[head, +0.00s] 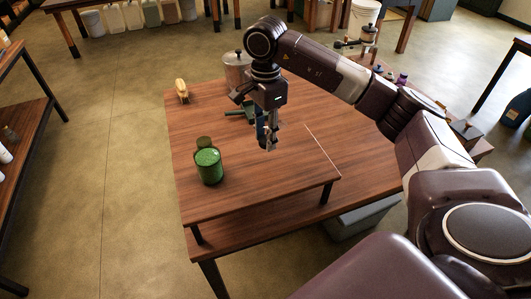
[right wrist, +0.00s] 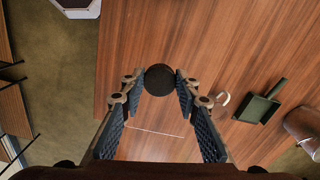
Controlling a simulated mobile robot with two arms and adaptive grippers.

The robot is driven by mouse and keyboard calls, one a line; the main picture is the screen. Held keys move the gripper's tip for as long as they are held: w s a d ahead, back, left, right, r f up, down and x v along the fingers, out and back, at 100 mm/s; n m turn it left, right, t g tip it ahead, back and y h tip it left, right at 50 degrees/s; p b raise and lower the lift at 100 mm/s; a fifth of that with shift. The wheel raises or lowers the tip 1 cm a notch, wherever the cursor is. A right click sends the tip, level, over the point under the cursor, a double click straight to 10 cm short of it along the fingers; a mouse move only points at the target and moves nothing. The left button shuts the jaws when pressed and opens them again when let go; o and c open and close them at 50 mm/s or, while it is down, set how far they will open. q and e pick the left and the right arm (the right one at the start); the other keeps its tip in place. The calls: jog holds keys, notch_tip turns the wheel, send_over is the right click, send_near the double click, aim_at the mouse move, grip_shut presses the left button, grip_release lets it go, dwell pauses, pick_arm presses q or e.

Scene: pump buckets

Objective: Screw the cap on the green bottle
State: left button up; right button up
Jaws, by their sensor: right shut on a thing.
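The cap's underside is hidden. My left gripper is in neither view.
A green dustpan (head: 238,112) lies behind my right gripper; it also shows in the right wrist view (right wrist: 258,108). A metal lidded pot (head: 236,72) and a yellowish object (head: 182,91) stand farther back. The table (head: 225,205) is bare around the green container's front.

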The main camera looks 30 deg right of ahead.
aim_at(265, 140)
notch_tip(265, 140, up, 13)
jog(key=shift+f+p, duration=0.2)
jog(key=shift+p, duration=0.2)
